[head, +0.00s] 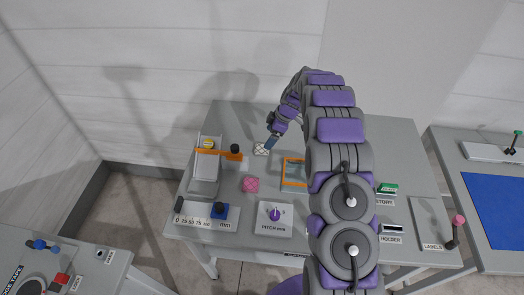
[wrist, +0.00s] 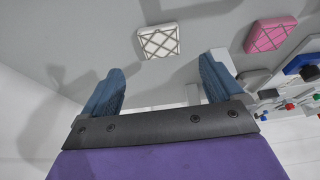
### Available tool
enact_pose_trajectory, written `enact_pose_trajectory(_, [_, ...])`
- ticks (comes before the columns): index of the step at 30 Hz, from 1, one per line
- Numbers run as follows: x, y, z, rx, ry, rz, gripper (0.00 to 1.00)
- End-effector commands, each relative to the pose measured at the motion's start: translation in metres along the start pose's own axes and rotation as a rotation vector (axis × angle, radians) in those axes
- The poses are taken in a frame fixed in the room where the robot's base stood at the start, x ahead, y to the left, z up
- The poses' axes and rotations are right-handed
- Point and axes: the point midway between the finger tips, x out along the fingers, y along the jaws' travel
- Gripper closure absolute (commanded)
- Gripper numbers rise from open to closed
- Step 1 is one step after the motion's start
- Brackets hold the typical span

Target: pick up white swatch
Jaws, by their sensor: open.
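The white swatch (head: 261,149) lies on the grey table, a small pale square with a crossed stitch pattern. In the wrist view the white swatch (wrist: 159,41) shows just beyond my fingertips, roughly centred between them. My gripper (head: 268,145) is right beside the swatch in the head view. In the wrist view my gripper (wrist: 159,80) has its two blue fingers spread wide, with nothing between them. I cannot tell the exact height of the fingers above the table.
A pink swatch (head: 251,184) lies nearer the front. An orange frame (head: 293,173) stands to the right. A tray with an orange bar (head: 216,153) is at the left.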

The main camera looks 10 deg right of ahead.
Motion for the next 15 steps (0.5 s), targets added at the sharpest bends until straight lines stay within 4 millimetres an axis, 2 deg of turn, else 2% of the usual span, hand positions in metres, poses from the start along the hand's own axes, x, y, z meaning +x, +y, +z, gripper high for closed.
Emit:
enact_pose_trajectory(1, [0.011,-0.001,0.001,0.0,-0.001,-0.003,0.06])
enact_pose_trajectory(3, [0.018,-0.001,0.001,0.0,-0.001,-0.003,0.06])
enact_pose_trajectory(9, [0.029,0.0,0.002,0.0,-0.001,0.0,0.06])
enact_pose_trajectory(15, [0.057,-0.001,0.006,0.001,-0.001,-0.001,0.06])
